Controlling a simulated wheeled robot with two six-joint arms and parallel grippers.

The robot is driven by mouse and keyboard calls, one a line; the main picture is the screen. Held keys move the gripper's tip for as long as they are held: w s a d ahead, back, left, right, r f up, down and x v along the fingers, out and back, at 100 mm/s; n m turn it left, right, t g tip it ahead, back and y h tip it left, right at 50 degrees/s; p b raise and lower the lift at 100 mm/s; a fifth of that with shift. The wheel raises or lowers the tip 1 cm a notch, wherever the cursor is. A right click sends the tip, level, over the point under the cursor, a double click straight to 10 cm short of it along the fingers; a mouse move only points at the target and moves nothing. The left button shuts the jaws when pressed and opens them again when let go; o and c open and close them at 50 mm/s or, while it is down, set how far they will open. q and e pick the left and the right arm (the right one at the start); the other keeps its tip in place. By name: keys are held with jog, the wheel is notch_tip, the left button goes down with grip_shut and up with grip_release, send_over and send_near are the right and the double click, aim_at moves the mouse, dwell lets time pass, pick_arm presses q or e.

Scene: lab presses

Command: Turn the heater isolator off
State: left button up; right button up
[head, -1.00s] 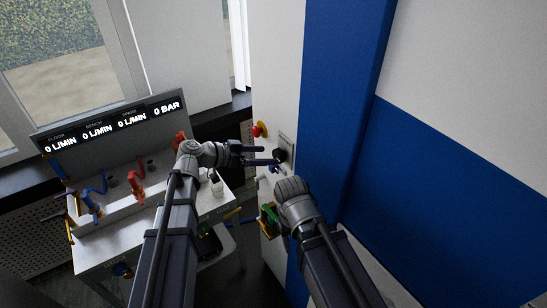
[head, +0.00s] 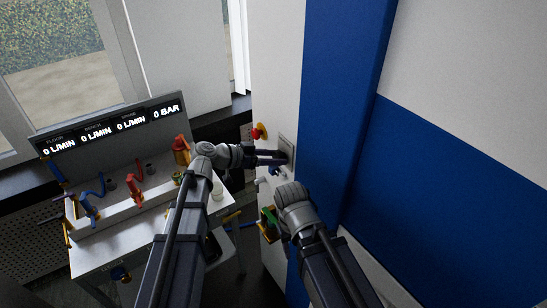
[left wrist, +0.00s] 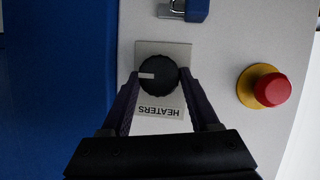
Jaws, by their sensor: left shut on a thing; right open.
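The heater isolator is a round black knob (left wrist: 158,75) on a light square plate on the wall panel, with a HEATERS label (left wrist: 160,111) that reads upside down in the left wrist view. The knob's white mark points left in that view. My left gripper (left wrist: 158,80) is shut on the knob, one dark finger on each side. In the head view the left gripper (head: 280,158) reaches the grey plate (head: 287,149) and hides the knob. My right gripper (head: 292,195) is lower, apart from the knob, and open, its fingers mostly hidden by its own wrist.
A red mushroom button (left wrist: 272,89) on a yellow base sits beside the isolator. A blue padlock (left wrist: 184,9) hangs on the other side of the plate. A blue wall panel (head: 342,110) stands at right. A bench (head: 105,255) with valves and a display (head: 110,125) is at left.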

pick_arm(q)
jog(key=c, duration=0.8)
jog(key=shift+o, duration=0.2)
jog(key=shift+w+a+f+n+g+h+b, duration=0.1)
jog(key=shift+f+n+g+h+b, duration=0.2)
jog(key=shift+n+h+b, duration=1.4)
jog(key=shift+w+f+n+g+h+b, duration=0.15)
jog(key=shift+n+g+h+b, duration=0.35)
jog(key=shift+n+b, duration=2.2)
jog(key=shift+s+a+f+n+g+h+b, duration=0.1)
jog(key=shift+f+n+g+h+b, duration=0.2)
jog(key=shift+n+h+b, duration=1.8)
jog(key=shift+r+n+y+p, duration=0.1)
jog(key=shift+n+y+p, duration=0.2)
jog(key=shift+n+y, duration=0.55)
jog(key=o, duration=1.4)
jog(key=shift+w, duration=0.1)
jog(key=shift+c, duration=0.2)
